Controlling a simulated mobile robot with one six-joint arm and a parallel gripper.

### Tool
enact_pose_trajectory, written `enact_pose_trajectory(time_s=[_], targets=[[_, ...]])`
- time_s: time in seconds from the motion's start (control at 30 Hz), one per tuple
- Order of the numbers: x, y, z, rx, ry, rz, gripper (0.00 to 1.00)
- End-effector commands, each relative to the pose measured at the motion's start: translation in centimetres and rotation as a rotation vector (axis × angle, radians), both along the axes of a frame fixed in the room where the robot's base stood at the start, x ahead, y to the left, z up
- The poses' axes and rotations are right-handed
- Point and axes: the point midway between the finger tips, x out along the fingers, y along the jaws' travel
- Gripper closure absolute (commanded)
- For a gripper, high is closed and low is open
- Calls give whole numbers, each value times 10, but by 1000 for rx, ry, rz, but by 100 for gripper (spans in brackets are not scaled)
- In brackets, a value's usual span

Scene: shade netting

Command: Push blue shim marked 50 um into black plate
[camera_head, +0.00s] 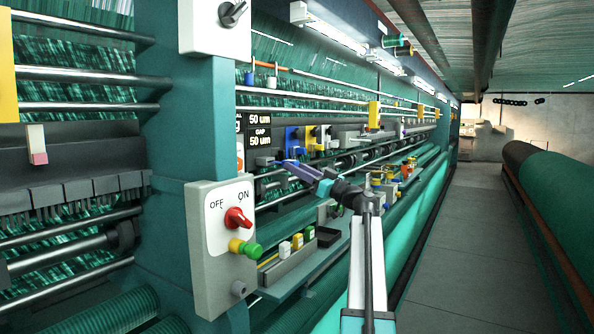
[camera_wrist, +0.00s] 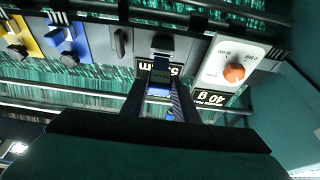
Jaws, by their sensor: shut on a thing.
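My gripper (camera_head: 284,163) is at the machine's side, in front of the grey panel below the gap labels. In the wrist view my gripper (camera_wrist: 160,88) is shut on a small dark blue piece, the blue shim (camera_wrist: 160,76), which points at the panel. Its 50 um marking is too small to read. A small dark part, perhaps the black plate (camera_wrist: 163,43), shows just beyond the shim's tip. Whether they touch cannot be told. In the head view the shim and plate are too small or hidden to make out.
A "50 um" label (camera_head: 259,119) is on the machine. In the wrist view a white dial box with an orange knob (camera_wrist: 234,73) stands right, and yellow (camera_wrist: 14,36) and blue (camera_wrist: 62,40) units stand left. A grey ON/OFF box (camera_head: 222,250) juts out nearby. The aisle (camera_head: 450,240) is clear.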

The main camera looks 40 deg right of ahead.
Motion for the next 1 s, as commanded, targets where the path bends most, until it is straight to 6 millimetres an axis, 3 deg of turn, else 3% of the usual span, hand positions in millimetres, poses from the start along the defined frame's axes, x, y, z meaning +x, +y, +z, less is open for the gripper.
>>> enact_pose_trajectory(time_s=[1.0], targets=[[6, 2, 0, -3, -3, 3, 100]])
